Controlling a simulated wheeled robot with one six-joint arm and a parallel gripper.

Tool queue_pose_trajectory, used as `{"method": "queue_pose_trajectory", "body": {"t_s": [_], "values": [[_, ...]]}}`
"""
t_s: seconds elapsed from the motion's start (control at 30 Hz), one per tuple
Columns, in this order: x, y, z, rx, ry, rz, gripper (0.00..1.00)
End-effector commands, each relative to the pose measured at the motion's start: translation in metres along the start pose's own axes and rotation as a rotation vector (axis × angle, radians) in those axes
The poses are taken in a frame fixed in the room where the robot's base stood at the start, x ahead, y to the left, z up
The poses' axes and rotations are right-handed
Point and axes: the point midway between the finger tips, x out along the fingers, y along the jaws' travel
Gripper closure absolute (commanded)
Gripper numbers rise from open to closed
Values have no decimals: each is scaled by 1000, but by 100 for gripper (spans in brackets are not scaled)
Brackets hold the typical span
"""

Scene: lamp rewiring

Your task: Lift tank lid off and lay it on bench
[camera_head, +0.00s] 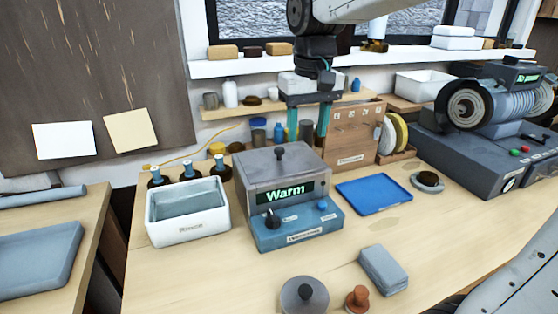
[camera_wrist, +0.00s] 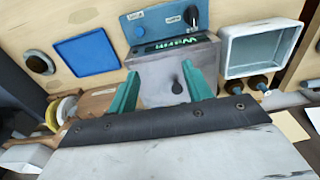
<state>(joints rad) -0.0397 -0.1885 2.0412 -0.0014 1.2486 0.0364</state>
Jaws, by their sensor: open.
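The tank (camera_head: 268,190) is a grey box with a blue front panel (camera_head: 300,231) and a lit "Warm" display, standing on the bench (camera_head: 190,280). Its flat grey lid (camera_head: 255,165) is on top, with a dark knob (camera_head: 280,152) in the middle. In the wrist view the knob appears between the fingers (camera_wrist: 163,72), nearer the right one. I see no contact.
A white basin (camera_head: 188,228) stands left of the tank, with dark bottles (camera_head: 190,168) behind it. A blue tray (camera_head: 373,194) lies to the right. A round knobbed disc (camera_head: 304,292), an orange knob (camera_head: 357,299) and a grey block (camera_head: 384,269) sit in front. The front left bench is clear.

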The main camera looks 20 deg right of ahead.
Motion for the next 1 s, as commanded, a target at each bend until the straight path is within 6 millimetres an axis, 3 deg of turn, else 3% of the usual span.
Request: {"method": "queue_pose_trajectory", "body": {"t_s": [0.03, 0.1, 0.2, 0.33, 0.5, 1.0], "values": [[4, -2, -24, -1, -12, 0, 50], [7, -4, -50, 0, -21, 0, 50], [14, -7, -81, 1, -31, 0, 50], [21, -9, -106, 2, -38, 0, 50], [31, -10, -116, 3, -42, 0, 50], [95, -15, -109, 5, -42, 0, 50]]}}
